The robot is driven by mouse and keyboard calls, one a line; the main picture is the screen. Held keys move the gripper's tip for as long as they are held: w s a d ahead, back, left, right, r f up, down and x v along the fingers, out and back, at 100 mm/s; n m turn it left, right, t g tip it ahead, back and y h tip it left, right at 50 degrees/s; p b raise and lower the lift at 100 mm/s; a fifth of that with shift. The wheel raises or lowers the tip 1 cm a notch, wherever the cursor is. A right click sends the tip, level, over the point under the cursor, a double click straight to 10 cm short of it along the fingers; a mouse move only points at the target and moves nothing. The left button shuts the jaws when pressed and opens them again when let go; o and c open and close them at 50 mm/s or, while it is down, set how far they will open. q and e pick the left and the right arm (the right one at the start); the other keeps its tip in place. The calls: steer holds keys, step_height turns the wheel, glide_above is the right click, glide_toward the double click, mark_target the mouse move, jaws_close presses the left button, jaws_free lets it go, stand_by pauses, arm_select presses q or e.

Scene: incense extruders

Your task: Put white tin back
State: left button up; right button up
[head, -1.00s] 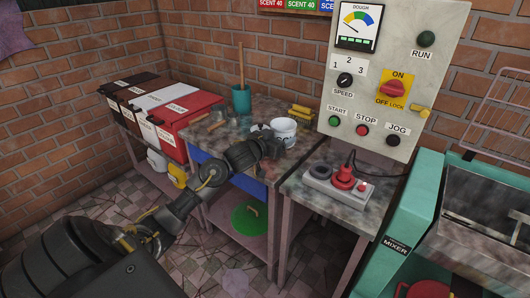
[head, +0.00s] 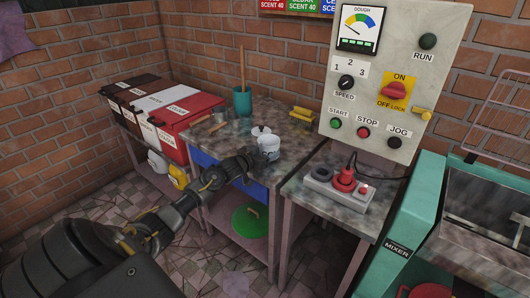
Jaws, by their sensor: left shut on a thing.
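The white tin (head: 269,147) is near the front edge of the worktable (head: 290,120), above or at its surface; I cannot tell which. My left gripper (head: 254,157) is at the tin's near left side, shut on it. The fingertips are small and partly hidden. A small white rounded piece with a knob (head: 261,131) shows just behind the tin; I cannot tell whether it touches the tin. My right gripper is not in view.
A teal cup (head: 242,102) with a stick and a yellow stack (head: 301,114) stand at the back of the worktable. A power strip (head: 337,185) lies on the lower table at right. Black, white and red bins (head: 185,122) stand left.

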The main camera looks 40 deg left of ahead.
arm_select(q)
steer(key=shift+f, duration=0.1)
steer(key=shift+f, duration=0.2)
steer(key=o, duration=1.1)
steer(key=shift+r, duration=0.2)
steer(key=s+r, duration=0.1)
steer(key=s, duration=1.1)
steer(key=shift+d+r, duration=0.15)
steer(key=shift+r, duration=0.25)
